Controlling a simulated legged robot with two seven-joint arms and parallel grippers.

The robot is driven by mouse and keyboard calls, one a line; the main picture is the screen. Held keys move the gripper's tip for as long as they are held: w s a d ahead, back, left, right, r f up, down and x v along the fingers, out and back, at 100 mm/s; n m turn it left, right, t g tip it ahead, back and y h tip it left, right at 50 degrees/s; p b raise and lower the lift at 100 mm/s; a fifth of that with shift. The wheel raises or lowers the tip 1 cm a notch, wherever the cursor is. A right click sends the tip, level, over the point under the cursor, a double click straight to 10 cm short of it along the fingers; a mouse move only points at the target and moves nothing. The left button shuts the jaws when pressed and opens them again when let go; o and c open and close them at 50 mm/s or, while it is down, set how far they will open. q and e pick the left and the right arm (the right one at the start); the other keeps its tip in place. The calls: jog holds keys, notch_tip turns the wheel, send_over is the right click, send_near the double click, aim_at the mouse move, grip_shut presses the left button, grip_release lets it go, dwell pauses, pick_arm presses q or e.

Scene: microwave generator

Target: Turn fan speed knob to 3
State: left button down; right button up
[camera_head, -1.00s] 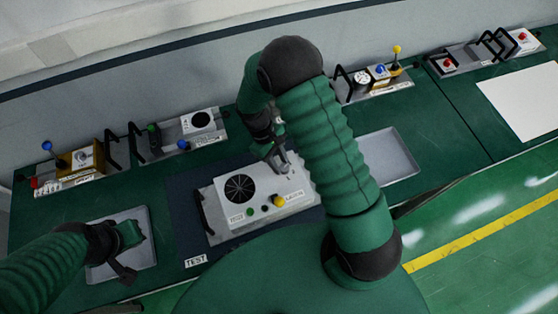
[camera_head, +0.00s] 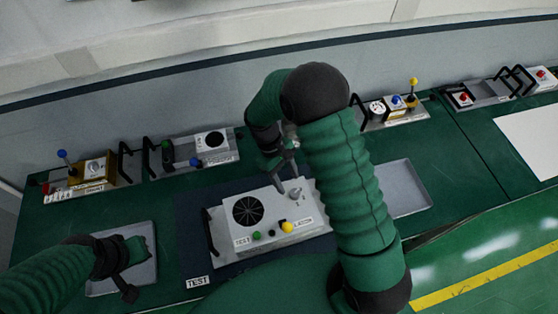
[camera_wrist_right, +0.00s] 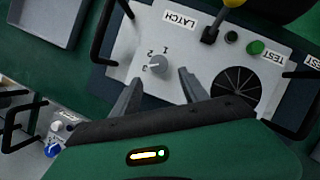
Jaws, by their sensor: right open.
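The generator box (camera_head: 262,233) is a light grey panel with a round black fan grille (camera_head: 250,210), set on a dark mat on the green bench. Its small grey fan speed knob (camera_head: 295,193) is at the far right of the panel. In the right wrist view the knob (camera_wrist_right: 157,65) has the marks 1, 2 and 3 beside it; its exact setting is hard to read. My right gripper (camera_head: 288,182) is open beside the knob. In the wrist view its fingers (camera_wrist_right: 160,95) stand apart, short of the knob. My left gripper (camera_head: 132,272) is over the left tray; its jaws are unclear.
The box also carries a yellow latch knob (camera_head: 287,227), a green button (camera_head: 256,236) and black handles. Grey trays lie left (camera_head: 105,285) and right (camera_head: 405,188). Several other control panels line the bench's back edge, beneath the wall.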

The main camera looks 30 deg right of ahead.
jog(key=b+v, duration=0.2)
jog(key=v, duration=1)
jog(key=shift+r, duration=0.35)
jog(key=shift+a, duration=0.1)
jog(key=m+t+y+b, duration=0.2)
jog(key=m+t+b, duration=0.2)
jog(key=t+b, duration=0.35)
send_over(285, 211)
jog(key=shift+g, duration=0.45)
jog(key=x, duration=0.3)
jog(key=s+x, duration=0.1)
jog(key=x, duration=0.3)
jog(key=s+x, duration=0.1)
jog(key=x, duration=0.3)
jog(key=shift+s+f+b, duration=0.2)
jog(key=shift+f+b, duration=0.1)
jog(key=shift+f, duration=0.05)
jog(key=shift+s, duration=0.2)
jog(key=shift+w+f, duration=0.1)
jog(key=shift+w, duration=0.2)
jog(key=shift+s, duration=0.15)
